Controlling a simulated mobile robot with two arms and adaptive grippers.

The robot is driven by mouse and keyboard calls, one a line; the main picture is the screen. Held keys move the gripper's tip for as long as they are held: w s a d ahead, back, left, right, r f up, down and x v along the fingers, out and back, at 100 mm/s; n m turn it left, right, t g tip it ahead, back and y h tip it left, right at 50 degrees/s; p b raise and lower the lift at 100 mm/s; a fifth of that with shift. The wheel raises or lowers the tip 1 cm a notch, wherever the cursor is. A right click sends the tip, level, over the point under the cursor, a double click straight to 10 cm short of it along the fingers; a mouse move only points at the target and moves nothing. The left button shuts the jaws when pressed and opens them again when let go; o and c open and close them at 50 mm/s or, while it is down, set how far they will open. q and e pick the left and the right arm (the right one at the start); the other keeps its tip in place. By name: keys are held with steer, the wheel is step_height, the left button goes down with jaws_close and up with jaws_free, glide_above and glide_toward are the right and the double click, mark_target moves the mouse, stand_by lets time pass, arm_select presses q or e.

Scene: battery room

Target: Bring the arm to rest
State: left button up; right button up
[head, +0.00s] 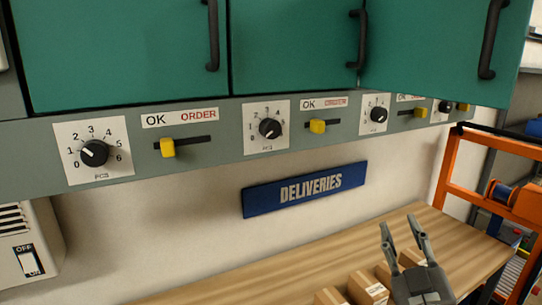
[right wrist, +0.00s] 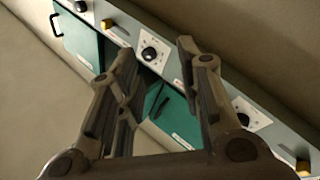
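My right gripper (head: 404,240) is at the lower right of the head view, in front of the wooden counter. Its two fingers point up and stand apart, with nothing between them. In the right wrist view the gripper (right wrist: 153,70) also shows open and empty, with the panel of dials and the green cabinets in the background beyond its fingers. My left gripper is not in either view.
Green cabinets (head: 120,50) hang above a grey panel (head: 230,143) with dials and yellow sliders. A blue DELIVERIES sign (head: 304,189) is on the wall. Cardboard boxes (head: 366,287) stand on the wooden counter (head: 235,290). An orange frame (head: 449,180) stands at right.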

steer(key=s+f+m+g, duration=0.1)
steer(key=s+f+g, duration=0.2)
steer(key=f, duration=0.5)
steer(key=s+f+m+g, duration=0.1)
steer(key=s+f+g, duration=0.25)
steer(key=f, duration=0.55)
steer(key=s+f+m+g, duration=0.15)
steer(key=f+g, duration=0.25)
steer(key=f, duration=0.4)
steer(key=s+a+f+g+y, duration=0.15)
steer(key=s+f+g, duration=0.25)
steer(key=s+f, duration=0.4)
steer(key=s+a+f+g, duration=0.25)
steer(key=s+f, duration=0.25)
steer(key=s, duration=0.5)
step_height(320, 180, down, 27)
steer(key=s+g, duration=0.1)
steer(key=g, duration=0.1)
steer(key=s+d+f, duration=0.2)
steer(key=s+f, duration=0.6)
steer(key=s+d+f+n+g+b, duration=0.1)
steer(key=s+f, duration=0.6)
steer(key=s, duration=0.1)
steer(key=shift+s+d+f, duration=0.3)
steer(key=shift+d+f, duration=0.05)
steer(key=shift+d, duration=0.05)
